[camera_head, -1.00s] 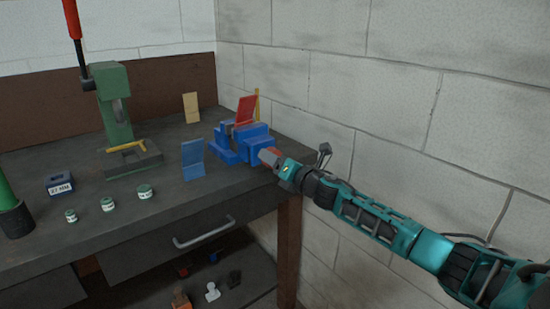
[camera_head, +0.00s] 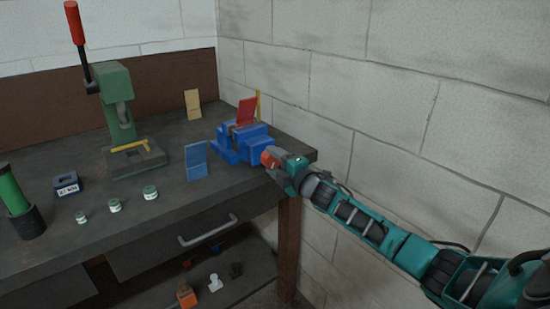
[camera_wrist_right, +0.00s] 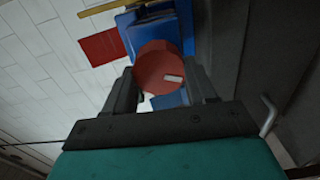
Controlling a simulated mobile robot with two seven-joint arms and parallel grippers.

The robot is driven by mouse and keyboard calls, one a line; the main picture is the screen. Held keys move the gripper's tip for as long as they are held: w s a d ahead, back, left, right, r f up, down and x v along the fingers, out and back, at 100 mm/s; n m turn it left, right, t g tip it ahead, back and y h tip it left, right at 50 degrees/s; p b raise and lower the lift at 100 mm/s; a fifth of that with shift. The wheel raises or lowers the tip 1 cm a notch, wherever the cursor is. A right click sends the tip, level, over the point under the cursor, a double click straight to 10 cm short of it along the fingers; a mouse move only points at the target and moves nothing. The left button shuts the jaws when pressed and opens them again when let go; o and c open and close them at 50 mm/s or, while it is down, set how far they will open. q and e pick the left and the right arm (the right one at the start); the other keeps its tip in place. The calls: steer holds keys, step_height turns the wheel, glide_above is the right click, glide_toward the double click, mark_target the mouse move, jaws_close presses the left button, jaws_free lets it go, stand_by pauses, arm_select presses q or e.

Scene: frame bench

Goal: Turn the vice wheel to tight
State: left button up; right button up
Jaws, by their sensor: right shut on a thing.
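The blue vice (camera_head: 240,143) stands at the right end of the dark bench; it also shows in the right wrist view (camera_wrist_right: 186,30). Its red wheel (camera_wrist_right: 158,68) faces my right wrist camera and bears a pale mark on its right side. My right gripper (camera_head: 268,157) is at the wheel, and in the right wrist view its two dark fingers (camera_wrist_right: 162,90) are shut on the wheel from both sides. In the head view the gripper hides most of the wheel. My left gripper is not in view.
A red plate (camera_head: 246,112) stands upright at the vice. A blue bent card (camera_head: 196,160) and a tan card (camera_head: 192,104) stand nearby. A green press (camera_head: 115,110), several small jars (camera_head: 150,192) and a labelled blue block (camera_head: 66,184) are further left. The wall (camera_head: 400,100) is close on the right.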

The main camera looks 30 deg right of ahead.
steer(key=m, duration=0.2)
steer(key=m+p, duration=0.1)
steer(key=shift+s+a+f+m+p, duration=0.1)
steer(key=shift+a+f+m+p, duration=0.1)
steer(key=shift+m+p, duration=0.15)
steer(key=m, duration=0.3)
steer(key=shift+d, duration=0.1)
steer(key=m, duration=0.4)
steer(key=shift+d+m, duration=0.15)
steer(key=shift+m, duration=0.1)
steer(key=m, duration=0.4)
steer(key=shift+d, duration=0.1)
steer(key=m, duration=0.7)
steer(key=shift+d+m, duration=0.1)
steer(key=shift+m, duration=0.2)
steer(key=m, duration=0.3)
steer(key=shift+f+m+b, duration=0.1)
steer(key=shift+m+b, duration=0.2)
steer(key=shift+b, duration=0.1)
steer(key=shift+d+m+b, duration=0.1)
steer(key=shift+m+b, duration=0.7)
steer(key=shift+m, duration=1.2)
